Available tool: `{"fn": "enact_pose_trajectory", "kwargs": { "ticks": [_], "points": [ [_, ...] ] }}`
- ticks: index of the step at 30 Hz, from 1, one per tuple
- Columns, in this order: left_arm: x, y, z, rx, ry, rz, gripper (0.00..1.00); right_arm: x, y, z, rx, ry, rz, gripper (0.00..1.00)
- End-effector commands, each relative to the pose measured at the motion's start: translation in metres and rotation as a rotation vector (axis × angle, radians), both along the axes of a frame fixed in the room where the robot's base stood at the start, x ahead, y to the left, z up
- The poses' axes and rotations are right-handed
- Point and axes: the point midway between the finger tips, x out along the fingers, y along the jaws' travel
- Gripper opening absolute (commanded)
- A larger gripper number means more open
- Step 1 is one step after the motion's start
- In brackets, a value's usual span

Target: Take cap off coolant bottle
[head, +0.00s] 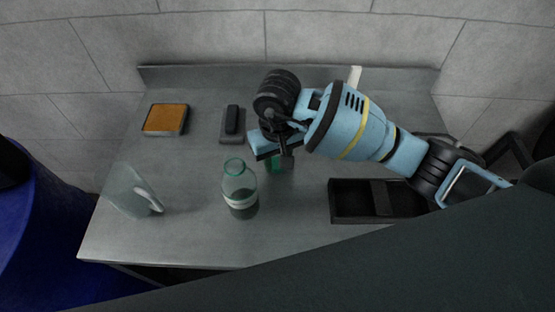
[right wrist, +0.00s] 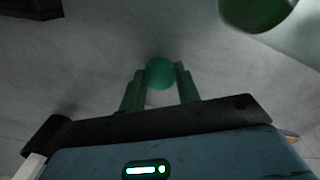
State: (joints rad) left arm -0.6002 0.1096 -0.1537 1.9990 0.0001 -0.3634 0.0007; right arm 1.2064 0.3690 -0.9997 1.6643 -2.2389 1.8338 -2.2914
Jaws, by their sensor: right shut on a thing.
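The coolant bottle (head: 240,192) stands upright on the grey bench in the head view, clear with a pale label band and dark contents. Its green-rimmed mouth looks uncapped. Part of a dark green round shape, likely the bottle, shows at the top right of the right wrist view (right wrist: 256,8). My right gripper (head: 275,161) is right of the bottle and apart from it. In the right wrist view its fingers (right wrist: 160,84) are shut on a round green cap (right wrist: 160,72). In the head view the cap is mostly hidden by the gripper. My left gripper is not in view.
A clear jug (head: 127,190) with a pale handle stands left of the bottle. An orange-topped pad (head: 164,119) and a dark block on a grey base (head: 232,124) lie behind. A black divided tray (head: 350,216) sits at right. Bench between bottle and tray is clear.

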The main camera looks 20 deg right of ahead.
Motion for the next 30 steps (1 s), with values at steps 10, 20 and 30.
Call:
{"fn": "enact_pose_trajectory", "kwargs": {
  "ticks": [10, 20, 30],
  "points": [
    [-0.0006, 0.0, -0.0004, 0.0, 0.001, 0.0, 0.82, 0.0001, 0.0002, -0.0096, 0.001, -0.001, 0.002, 0.05],
    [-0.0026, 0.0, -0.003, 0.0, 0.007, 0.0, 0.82, 0.0001, 0.0, -0.0125, 0.0, -0.001, 0.001, 0.54],
    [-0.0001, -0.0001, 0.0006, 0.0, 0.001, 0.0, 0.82, 0.0, 0.0005, -0.0081, 0.001, -0.002, 0.001, 0.54]
  ]
}}
